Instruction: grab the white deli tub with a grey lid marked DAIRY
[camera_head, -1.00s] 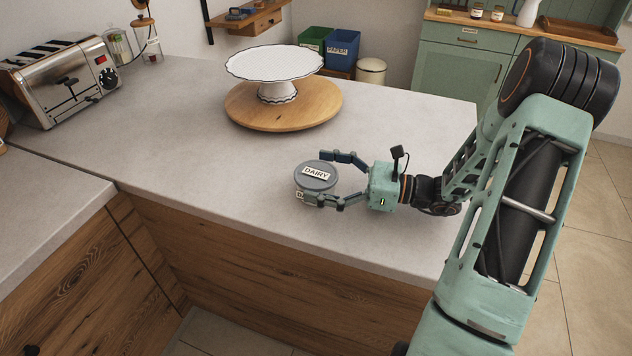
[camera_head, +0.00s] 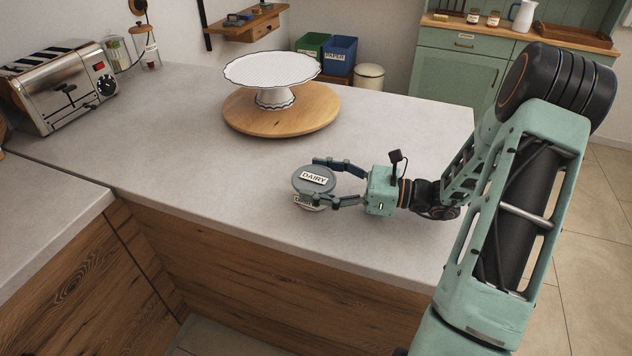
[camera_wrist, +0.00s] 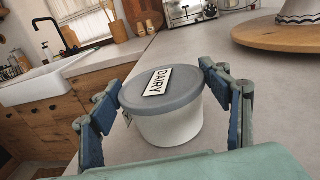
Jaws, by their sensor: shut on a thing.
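The white deli tub with a grey lid marked DAIRY (camera_head: 311,183) stands upright on the grey counter, near its front edge. In the wrist view the tub (camera_wrist: 170,127) sits between my fingers, its white wall below the grey lid. My gripper (camera_head: 325,181) reaches in from the right, with one finger on the far side of the tub and one on the near side. In the wrist view my gripper (camera_wrist: 165,110) is shut on the tub. The far side of the tub is hidden in both views.
A white cake stand (camera_head: 274,75) on a round wooden board (camera_head: 250,122) stands behind the tub. A toaster (camera_head: 62,88) is at the back left. The counter (camera_head: 190,160) left of the tub is clear. The wrist view also shows a sink (camera_wrist: 45,78).

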